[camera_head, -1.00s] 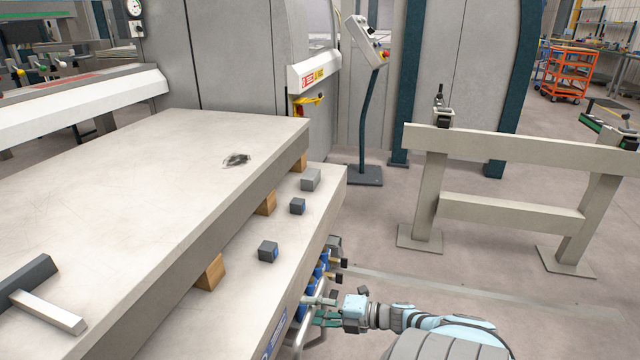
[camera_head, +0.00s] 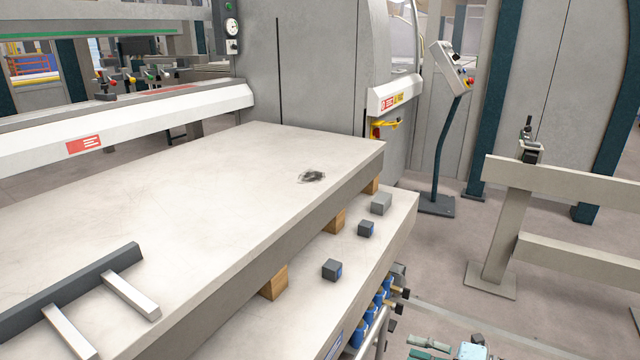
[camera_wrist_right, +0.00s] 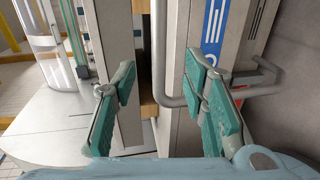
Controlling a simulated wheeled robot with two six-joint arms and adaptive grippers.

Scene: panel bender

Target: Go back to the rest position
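My right gripper (camera_wrist_right: 160,85) is open in the right wrist view, its two teal fingers well apart and nothing between them in contact. A grey bent pipe handle (camera_wrist_right: 172,100) lies beyond the fingers, seen through the gap. In the head view only part of my right gripper (camera_head: 428,349) shows at the bottom edge, right of the table's side. My left gripper is not in view.
A thick pale table top (camera_head: 210,190) rests on wooden blocks (camera_head: 274,283) over a lower slab. Several small grey blocks (camera_head: 332,270) sit on the lower slab. A control pedestal (camera_head: 447,150) and beige rail frame (camera_head: 500,240) stand right. Floor between is clear.

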